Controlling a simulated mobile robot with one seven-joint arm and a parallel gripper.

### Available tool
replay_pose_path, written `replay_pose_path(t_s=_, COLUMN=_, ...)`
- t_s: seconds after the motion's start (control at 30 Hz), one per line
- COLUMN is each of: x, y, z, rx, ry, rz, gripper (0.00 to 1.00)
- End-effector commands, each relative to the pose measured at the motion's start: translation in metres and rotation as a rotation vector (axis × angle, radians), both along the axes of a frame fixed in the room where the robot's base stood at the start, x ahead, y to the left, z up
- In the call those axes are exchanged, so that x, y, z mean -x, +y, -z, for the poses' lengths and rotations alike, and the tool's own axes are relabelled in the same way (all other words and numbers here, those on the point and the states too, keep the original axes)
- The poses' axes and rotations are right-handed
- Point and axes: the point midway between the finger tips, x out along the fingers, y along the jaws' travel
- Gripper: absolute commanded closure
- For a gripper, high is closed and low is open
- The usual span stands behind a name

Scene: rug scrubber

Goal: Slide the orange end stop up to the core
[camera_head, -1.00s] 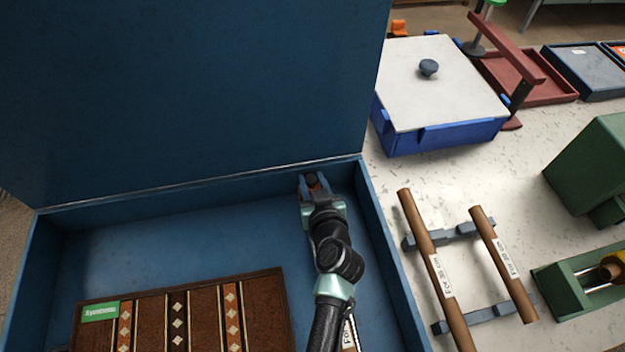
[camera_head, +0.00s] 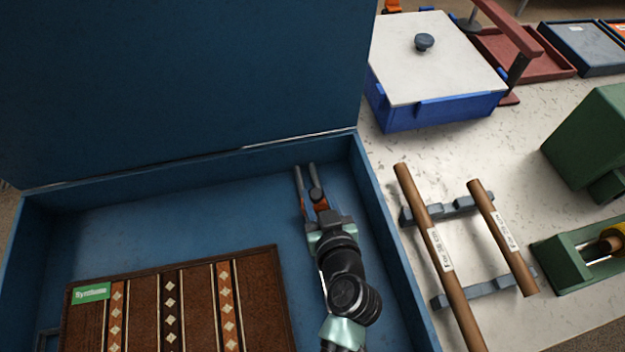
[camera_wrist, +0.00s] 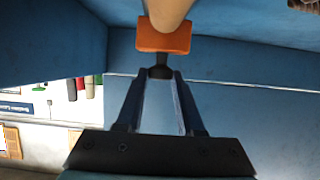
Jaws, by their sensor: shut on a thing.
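The orange end stop (camera_wrist: 164,37) shows at the top of the wrist view, with a dark knob (camera_wrist: 160,72) on its near side. The tan core (camera_wrist: 165,10) lies right behind the stop there; I cannot tell whether they touch. My gripper (camera_wrist: 160,76) is shut on the stop's knob. In the head view my gripper (camera_head: 305,168) is low inside the blue case near its far right corner. Bits of orange (camera_head: 321,204) show between and beside the fingers. My arm hides most of the core in the head view.
The blue case's right wall (camera_head: 392,235) is close beside my arm, and its raised lid (camera_head: 185,90) stands behind. A patterned rug sample (camera_head: 190,300) lies at left. Outside right are two brown tubes on a rack (camera_head: 455,206) and a white-lidded blue box (camera_head: 440,115).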

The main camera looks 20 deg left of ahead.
Motion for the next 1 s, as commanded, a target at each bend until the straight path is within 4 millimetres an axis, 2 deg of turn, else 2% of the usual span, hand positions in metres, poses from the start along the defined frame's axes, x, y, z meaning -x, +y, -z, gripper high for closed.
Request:
replay_pose_path(t_s=0.13, x=0.0107, y=-0.0071, z=0.0022, rx=0.005, ry=0.003, rz=0.0, gripper=1.0)
replay_pose_path(t_s=0.43, x=0.0113, y=-0.0075, z=0.001, rx=0.005, ry=0.003, rz=-0.001, gripper=1.0)
replay_pose_path(t_s=0.47, x=0.0112, y=-0.0074, z=0.0011, rx=0.005, ry=0.003, rz=-0.001, gripper=0.6)
replay_pose_path(t_s=0.6, x=0.0111, y=-0.0073, z=0.001, rx=0.005, ry=0.003, rz=-0.001, gripper=0.35)
replay_pose_path(t_s=1.0, x=0.0151, y=-0.0102, z=-0.0002, rx=0.003, ry=0.003, rz=0.001, gripper=0.34)
